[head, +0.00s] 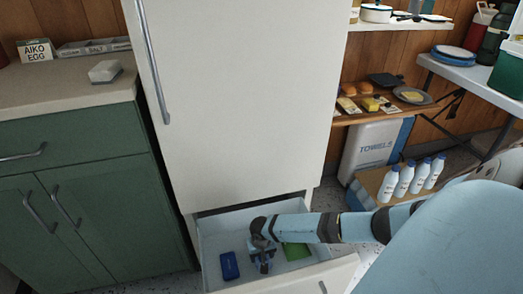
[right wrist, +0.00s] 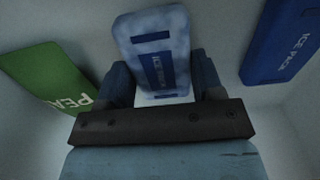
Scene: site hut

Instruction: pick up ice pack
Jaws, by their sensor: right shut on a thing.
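My right gripper (head: 262,256) reaches down into the open white drawer (head: 213,222) at the bottom of the fridge. In the right wrist view its fingers (right wrist: 166,88) are shut on a pale blue pack (right wrist: 153,30) with dark blue bands; its lettering is too blurred to read surely. A dark blue ice pack (head: 230,266), with "ICE PACK" readable in the right wrist view (right wrist: 282,40), lies in the drawer to the left of the gripper, apart from it. My left gripper is not in view.
A green peas bag (head: 296,251) lies right of the gripper in the drawer. The drawer walls and the tall fridge door (head: 240,100) stand close around the arm. A green cabinet (head: 70,190) is at left; white bottles (head: 407,178) stand at right.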

